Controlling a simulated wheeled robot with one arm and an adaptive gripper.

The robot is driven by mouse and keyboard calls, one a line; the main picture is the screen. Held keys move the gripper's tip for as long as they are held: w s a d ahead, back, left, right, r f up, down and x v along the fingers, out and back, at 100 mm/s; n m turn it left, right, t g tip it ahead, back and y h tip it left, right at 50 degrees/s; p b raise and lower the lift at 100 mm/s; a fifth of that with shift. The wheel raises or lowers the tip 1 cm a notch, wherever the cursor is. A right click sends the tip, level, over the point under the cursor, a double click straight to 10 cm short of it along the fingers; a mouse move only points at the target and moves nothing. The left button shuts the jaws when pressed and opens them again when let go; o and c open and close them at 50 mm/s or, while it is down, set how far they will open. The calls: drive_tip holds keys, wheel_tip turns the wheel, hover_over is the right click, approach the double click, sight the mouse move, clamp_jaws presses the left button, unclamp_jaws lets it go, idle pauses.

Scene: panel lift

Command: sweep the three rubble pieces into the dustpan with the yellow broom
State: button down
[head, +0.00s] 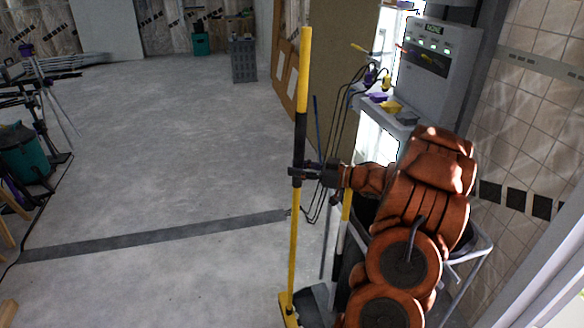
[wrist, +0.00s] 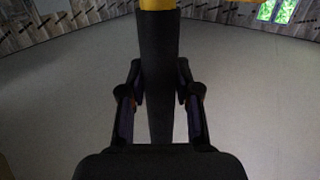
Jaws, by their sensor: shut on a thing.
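The yellow broom (head: 294,240) stands nearly upright in the head view, with a black grip section in the middle of its long handle. Its yellow foot is at the bottom edge, where the picture cuts it off. My gripper (head: 298,173) is shut around the lower part of the black grip. In the wrist view, the black grip (wrist: 160,75) runs between the two fingers of my gripper (wrist: 160,100). No rubble pieces can be made out in either view. A dark grey shape lies beside the broom's foot; I cannot tell whether it is the dustpan.
A grey machine (head: 438,70) and a small shelf with coloured items stand at the right by the tiled wall (head: 530,90). A dark strip (head: 150,238) crosses the floor. A teal bin (head: 22,150) and tripods are at the left. The middle floor is clear.

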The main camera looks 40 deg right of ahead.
drive_tip(key=w+a+r+p, duration=0.1)
drive_tip(key=w+a+r, duration=0.1)
drive_tip(key=a, duration=0.3)
drive_tip(key=w+a+r+p, duration=0.1)
drive_tip(key=w+a+r, duration=0.1)
drive_tip(key=a+r, duration=0.3)
drive_tip(key=shift+w+a, duration=0.35)
drive_tip(key=shift+a, duration=0.15)
idle(0.9)
idle(1.1)
